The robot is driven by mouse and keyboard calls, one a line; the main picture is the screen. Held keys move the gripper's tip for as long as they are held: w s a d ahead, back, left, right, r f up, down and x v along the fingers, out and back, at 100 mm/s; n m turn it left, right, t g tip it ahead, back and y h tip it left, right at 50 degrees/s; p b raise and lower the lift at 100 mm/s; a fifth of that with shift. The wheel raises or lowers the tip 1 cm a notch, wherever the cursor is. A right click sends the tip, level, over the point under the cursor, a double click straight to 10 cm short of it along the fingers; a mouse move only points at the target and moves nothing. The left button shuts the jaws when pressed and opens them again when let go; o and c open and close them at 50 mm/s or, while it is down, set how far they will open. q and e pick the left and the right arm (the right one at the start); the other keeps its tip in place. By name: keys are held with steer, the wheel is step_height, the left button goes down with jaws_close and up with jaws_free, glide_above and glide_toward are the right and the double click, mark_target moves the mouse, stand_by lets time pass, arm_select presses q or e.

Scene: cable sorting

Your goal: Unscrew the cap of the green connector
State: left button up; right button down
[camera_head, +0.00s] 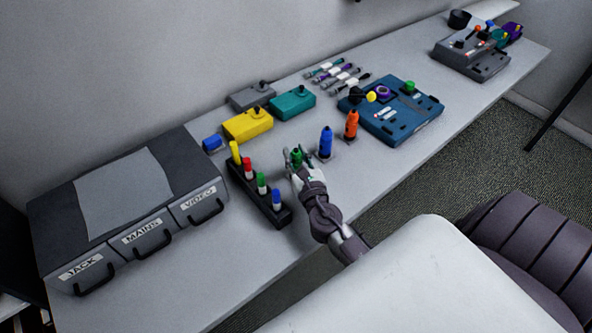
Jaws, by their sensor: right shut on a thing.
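The green connector (296,155) stands near the middle of the table, left of the blue connector. My right gripper (297,161) reaches in from the lower right and is shut on it. The fingers hide much of the connector. I cannot tell whether they hold its cap or its body. My left gripper is not in view.
A blue connector (326,142) and an orange one (351,125) stand to the right. A dark rack (270,207) with yellow, red, green and blue pieces stands close on the left. Yellow (247,125) and teal (292,106) boxes lie behind. The front table strip right of my arm is clear.

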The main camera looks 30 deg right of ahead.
steer(key=shift+r, duration=0.1)
step_height(320, 180, up, 5)
steer(key=p, duration=0.3)
steer(key=shift+f, duration=0.2)
steer(key=s+d+r, duration=0.5)
steer(key=s+r, duration=0.1)
steer(key=s, duration=0.4)
steer(key=shift+s+d+r, duration=0.15)
steer(key=shift+s+d, duration=0.05)
steer(key=c, duration=1.6)
jaws_free()
jaws_close()
